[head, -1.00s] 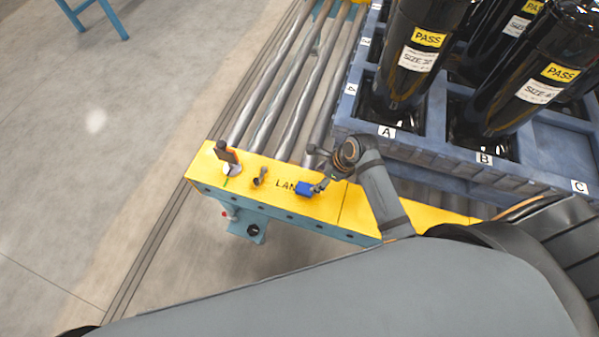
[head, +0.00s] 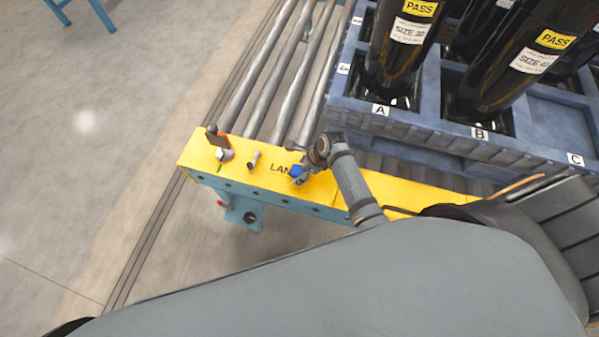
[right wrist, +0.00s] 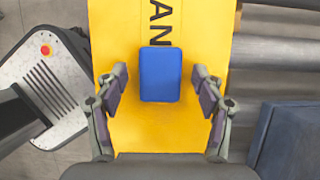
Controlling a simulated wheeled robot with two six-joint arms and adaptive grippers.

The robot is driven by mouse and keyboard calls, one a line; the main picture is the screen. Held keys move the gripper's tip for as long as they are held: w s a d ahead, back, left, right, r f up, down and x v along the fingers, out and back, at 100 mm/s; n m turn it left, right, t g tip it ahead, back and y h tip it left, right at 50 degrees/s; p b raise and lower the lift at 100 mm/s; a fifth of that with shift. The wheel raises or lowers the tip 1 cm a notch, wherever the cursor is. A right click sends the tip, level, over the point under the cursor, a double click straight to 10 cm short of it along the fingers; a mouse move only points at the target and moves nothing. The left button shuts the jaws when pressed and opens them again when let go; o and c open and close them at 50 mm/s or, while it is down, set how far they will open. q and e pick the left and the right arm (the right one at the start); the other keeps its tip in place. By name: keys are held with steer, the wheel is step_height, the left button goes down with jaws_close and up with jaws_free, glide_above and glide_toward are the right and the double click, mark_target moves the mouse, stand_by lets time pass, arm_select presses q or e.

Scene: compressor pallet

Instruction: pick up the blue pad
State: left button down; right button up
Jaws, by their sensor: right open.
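The blue pad (right wrist: 161,74) is a small block lying on the yellow conveyor end plate (right wrist: 125,135), just beside the black lettering. In the head view the pad (head: 297,172) is partly covered by my right gripper (head: 302,170). In the right wrist view my right gripper (right wrist: 160,92) is open, with one finger on either side of the pad's lower half and a gap to each side. Whether the fingertips are down at the pad's height is hard to tell. My left gripper is not in view.
An orange-and-black tool (head: 217,139) and a small metal fitting (head: 254,160) stand on the yellow plate left of the pad. Rollers (head: 262,85) run behind it. A blue pallet (head: 430,135) with black cylinders (head: 395,55) stands close on the right.

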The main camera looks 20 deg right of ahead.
mark_target(297, 169)
steer(key=shift+c, duration=0.4)
steer(key=c, duration=1)
steer(key=shift+o, duration=0.2)
steer(key=shift+r, duration=0.1)
steer(key=shift+r, duration=0.25)
step_height(297, 169, up, 3)
steer(key=shift+f+p, duration=0.15)
steer(key=shift+p, duration=0.4)
steer(key=s+d+r+p, duration=0.1)
steer(key=s+r, duration=0.4)
steer(key=s, duration=0.2)
steer(key=s+r+p, duration=0.2)
steer(key=s+r, duration=0.2)
steer(key=s, duration=0.3)
steer(key=shift+d+r, duration=0.35)
steer(key=shift+d, duration=0.05)
